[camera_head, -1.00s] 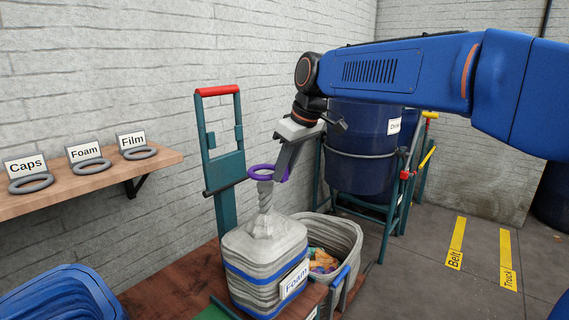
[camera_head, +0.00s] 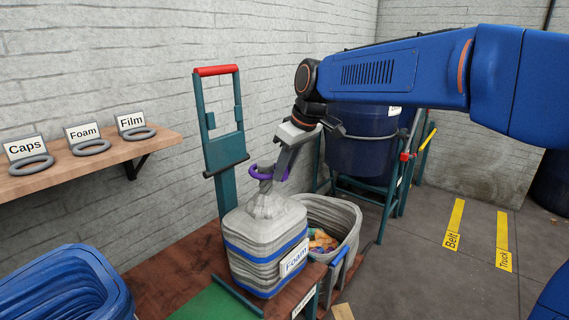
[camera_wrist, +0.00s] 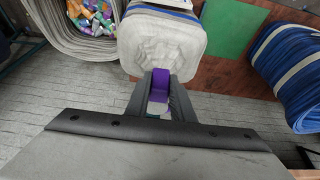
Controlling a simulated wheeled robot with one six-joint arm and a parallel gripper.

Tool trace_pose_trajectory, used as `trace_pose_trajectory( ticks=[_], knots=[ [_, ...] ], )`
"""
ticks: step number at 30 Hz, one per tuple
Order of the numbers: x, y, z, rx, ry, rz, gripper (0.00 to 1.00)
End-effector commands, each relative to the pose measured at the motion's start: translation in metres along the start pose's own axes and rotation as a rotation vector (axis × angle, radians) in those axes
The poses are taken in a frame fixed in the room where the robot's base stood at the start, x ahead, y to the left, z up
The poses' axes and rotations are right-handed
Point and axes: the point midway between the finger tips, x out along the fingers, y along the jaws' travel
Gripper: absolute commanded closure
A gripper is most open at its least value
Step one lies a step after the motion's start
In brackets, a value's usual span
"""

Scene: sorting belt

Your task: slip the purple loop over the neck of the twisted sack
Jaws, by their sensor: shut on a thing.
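The twisted sack (camera_head: 265,240), pale grey with blue bands and a Foam label, stands upright on a reddish-brown surface. Its narrow twisted neck (camera_head: 265,186) rises from the top. The purple loop (camera_head: 254,174) is at the neck's upper end, and grey neck shows inside the ring, so it appears to be around it. My gripper (camera_head: 282,172) reaches down from the upper right and is shut on the loop's right side. In the wrist view the loop (camera_wrist: 161,80) sits between my fingers, with the sack's top (camera_wrist: 165,45) beyond. The neck is mostly hidden there.
A grey bin (camera_head: 343,224) with colourful scraps stands right behind the sack. A teal frame with a red handle (camera_head: 216,71) rises behind it. A wall shelf (camera_head: 95,166) holds grey rings by Caps, Foam and Film signs. A blue coiled container (camera_head: 60,285) is front left.

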Motion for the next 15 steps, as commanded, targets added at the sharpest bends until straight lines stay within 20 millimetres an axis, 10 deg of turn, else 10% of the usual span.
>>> trace_pose_trajectory(
  ticks=[15],
  knots=[
    [0.027,0.0,0.011,0.0,-0.001,0.0,1.0]
  ],
)
